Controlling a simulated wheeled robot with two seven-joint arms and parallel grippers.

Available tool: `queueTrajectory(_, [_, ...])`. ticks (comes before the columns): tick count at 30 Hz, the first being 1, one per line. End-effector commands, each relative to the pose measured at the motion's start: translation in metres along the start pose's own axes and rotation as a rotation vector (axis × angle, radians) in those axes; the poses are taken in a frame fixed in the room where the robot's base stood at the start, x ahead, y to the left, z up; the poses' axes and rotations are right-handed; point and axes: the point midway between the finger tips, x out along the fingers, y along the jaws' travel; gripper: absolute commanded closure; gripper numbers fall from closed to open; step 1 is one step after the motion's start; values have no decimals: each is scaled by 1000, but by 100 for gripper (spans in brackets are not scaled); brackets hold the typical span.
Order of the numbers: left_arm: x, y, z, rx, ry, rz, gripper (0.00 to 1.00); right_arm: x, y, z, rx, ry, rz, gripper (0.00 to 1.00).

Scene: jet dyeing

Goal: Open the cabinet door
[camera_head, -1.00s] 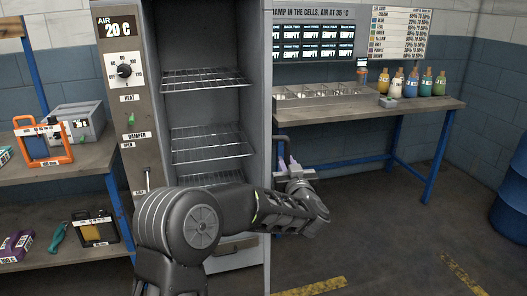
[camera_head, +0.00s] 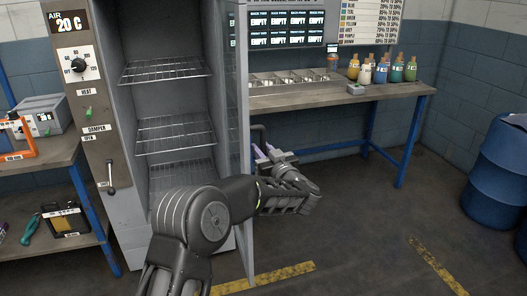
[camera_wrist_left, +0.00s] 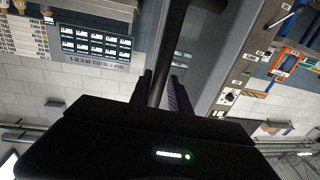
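The grey cabinet holds several wire racks (camera_head: 176,134) and its front stands open. The cabinet door (camera_head: 238,110) is a glazed panel seen nearly edge-on at the cabinet's right, swung out toward me. Its handle (camera_head: 258,131) is a dark bar on the door's right side. My left gripper (camera_head: 268,153) is at the handle, reaching across the door's front from below. In the left wrist view the dark handle bar (camera_wrist_left: 172,35) runs between the two fingers of my left gripper (camera_wrist_left: 160,88), which sit close on either side. My right gripper is out of view.
A workbench (camera_head: 400,96) with colored bottles (camera_head: 381,70) stands behind the door on the right. A blue drum (camera_head: 497,165) is at the far right. A shelf table (camera_head: 42,160) stands left of the cabinet. The floor at the right is clear.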

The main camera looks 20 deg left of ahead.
Motion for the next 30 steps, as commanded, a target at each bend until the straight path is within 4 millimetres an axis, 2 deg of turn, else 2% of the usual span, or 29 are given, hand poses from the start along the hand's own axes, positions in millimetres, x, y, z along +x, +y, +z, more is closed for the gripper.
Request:
queueTrajectory(11, [-7,2,3,1,-6,6,75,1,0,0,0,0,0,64])
queueTrajectory(24, [-70,1,2,1,-4,4,75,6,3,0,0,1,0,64])
queueTrajectory(30, [-79,0,1,1,-3,2,75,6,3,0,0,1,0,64])
